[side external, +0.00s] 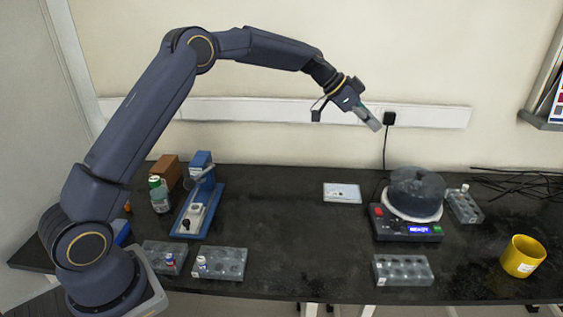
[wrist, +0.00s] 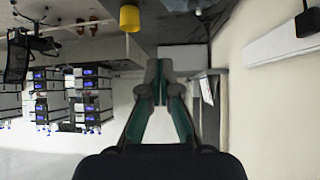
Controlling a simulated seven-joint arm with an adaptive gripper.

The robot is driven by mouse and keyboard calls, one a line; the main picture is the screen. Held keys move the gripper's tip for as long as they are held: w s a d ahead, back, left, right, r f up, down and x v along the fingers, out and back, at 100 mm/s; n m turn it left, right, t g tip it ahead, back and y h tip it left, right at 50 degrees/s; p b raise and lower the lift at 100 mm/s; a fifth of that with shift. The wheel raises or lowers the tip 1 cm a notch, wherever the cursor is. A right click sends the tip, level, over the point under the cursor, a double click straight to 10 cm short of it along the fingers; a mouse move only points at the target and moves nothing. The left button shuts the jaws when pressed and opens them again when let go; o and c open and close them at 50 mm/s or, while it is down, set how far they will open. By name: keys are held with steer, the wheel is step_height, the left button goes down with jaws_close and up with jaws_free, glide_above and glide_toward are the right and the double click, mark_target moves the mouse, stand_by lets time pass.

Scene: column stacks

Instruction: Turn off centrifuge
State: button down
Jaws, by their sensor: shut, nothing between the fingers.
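The centrifuge (side external: 408,229) stands on the right part of the black bench in the side external view. It has a dark round lid (side external: 417,188) over a white rim, a lit blue display (side external: 420,229) and a red switch (side external: 377,210) at the front left of its base. My gripper (side external: 376,125) is high above the bench, up and to the left of the centrifuge, in front of the wall. In the wrist view my gripper (wrist: 160,66) has its fingers together with nothing between them. The centrifuge cannot be made out in the wrist view.
A yellow cup (side external: 522,256) stands right of the centrifuge, and it shows in the wrist view (wrist: 129,18). Grey tube racks (side external: 403,270) stand in front, at right and at left (side external: 219,263). A blue stand (side external: 198,200) is at left. Black cables (side external: 515,181) lie at the back right.

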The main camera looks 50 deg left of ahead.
steer(key=a+f+n+g, duration=0.1)
steer(key=a+f+n, duration=0.1)
steer(key=f, duration=1.4)
steer(key=shift+w+a, duration=0.45)
steer(key=shift+a, duration=0.1)
steer(key=shift+d+f, duration=0.1)
glide_above(382, 211)
steer(key=a, duration=0.3)
steer(key=f, duration=0.4)
steer(key=s+f, duration=0.1)
steer(key=f, duration=0.2)
steer(key=shift+d, duration=0.1)
steer(key=shift+s+d+f, duration=0.1)
steer(key=shift+f, duration=0.5)
steer(key=shift+s+d+f, duration=0.1)
steer(key=shift+f, duration=0.45)
steer(key=shift+s+d+f, duration=0.1)
steer(key=shift+f, duration=0.55)
